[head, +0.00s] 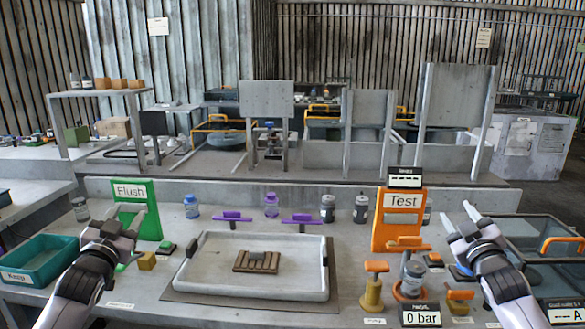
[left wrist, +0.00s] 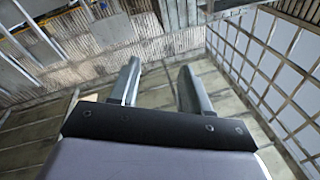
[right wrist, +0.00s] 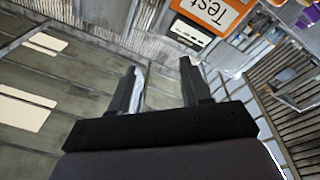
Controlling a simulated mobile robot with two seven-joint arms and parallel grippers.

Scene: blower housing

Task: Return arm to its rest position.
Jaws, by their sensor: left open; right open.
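My left gripper (head: 128,217) is at the left of the bench, in front of the green Flush sign (head: 137,207). Its two fingers are apart with nothing between them, as the left wrist view (left wrist: 156,85) also shows. My right gripper (head: 456,218) is at the right of the bench, to the right of the orange Test stand (head: 399,217). Its fingers are apart and empty in the right wrist view (right wrist: 160,85). Both grippers point up and away from the bench top. The wrist views show mostly walls and ceiling.
A white tray (head: 200,275) holding a brown slatted block (head: 257,262) sits mid-bench. A teal Keep bin (head: 30,262) is at the left. Orange-handled fittings (head: 373,287) and a 0 bar display (head: 421,317) stand front right. Glass-lidded boxes (head: 530,232) are at far right.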

